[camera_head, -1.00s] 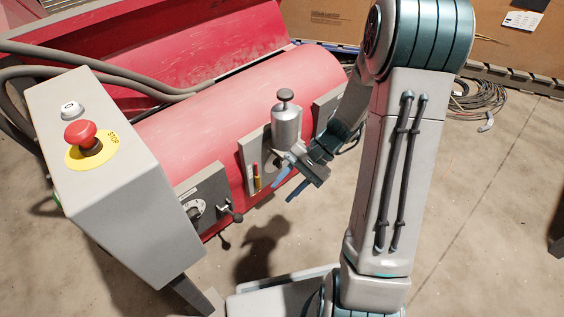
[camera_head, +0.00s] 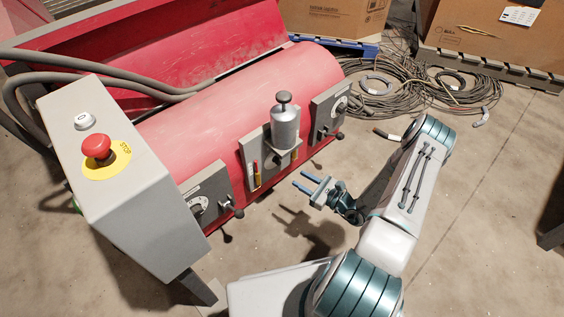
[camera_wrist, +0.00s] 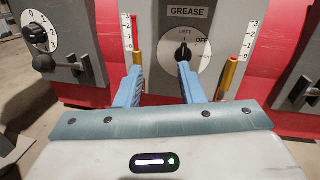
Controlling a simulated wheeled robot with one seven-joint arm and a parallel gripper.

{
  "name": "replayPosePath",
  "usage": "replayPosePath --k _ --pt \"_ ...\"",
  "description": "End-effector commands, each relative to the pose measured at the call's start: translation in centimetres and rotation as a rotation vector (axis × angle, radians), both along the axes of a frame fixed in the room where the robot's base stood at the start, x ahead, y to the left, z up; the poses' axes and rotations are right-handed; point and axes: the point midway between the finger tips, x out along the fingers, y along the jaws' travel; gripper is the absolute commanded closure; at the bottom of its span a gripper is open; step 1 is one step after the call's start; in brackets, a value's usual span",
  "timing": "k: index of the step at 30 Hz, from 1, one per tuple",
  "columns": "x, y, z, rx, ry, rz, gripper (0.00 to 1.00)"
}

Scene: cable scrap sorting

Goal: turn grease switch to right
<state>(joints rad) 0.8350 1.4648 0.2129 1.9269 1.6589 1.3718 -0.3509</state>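The grease switch (camera_wrist: 183,53) is a black knob on a round grey dial under a "GREASE" label in the wrist view. LEFT and OFF are readable above it; its pointer looks roughly upward, but I cannot tell the exact setting. A right label is not readable. The dial sits on the grey middle panel (camera_head: 254,152) below a silver canister (camera_head: 285,128) in the head view. My gripper (camera_head: 303,181) is open and empty, in front of that panel and apart from it. In the wrist view, the right blue finger of my gripper (camera_wrist: 159,67) overlaps the area just below the knob.
Red and yellow gauge sticks (camera_wrist: 135,38) stand beside the dial, one on each side. Other panels with dials and levers sit left (camera_head: 205,198) and right (camera_head: 330,110). A grey control box with a red stop button (camera_head: 97,147) stands at left. Coiled cables (camera_head: 385,95) lie behind.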

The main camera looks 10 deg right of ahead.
Motion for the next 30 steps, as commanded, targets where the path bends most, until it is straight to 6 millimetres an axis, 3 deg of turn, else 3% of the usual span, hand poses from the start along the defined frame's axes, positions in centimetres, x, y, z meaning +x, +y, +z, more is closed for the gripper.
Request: replayPosePath --k 6,13,30 --pt "-0.4 -1.7 -3.2 0.068 0.044 -0.175 0.65" --pt "0.6 -1.4 -3.9 0.077 0.050 -0.202 0.65" --pt "10.0 4.0 -4.0 0.074 0.050 -0.199 0.65"
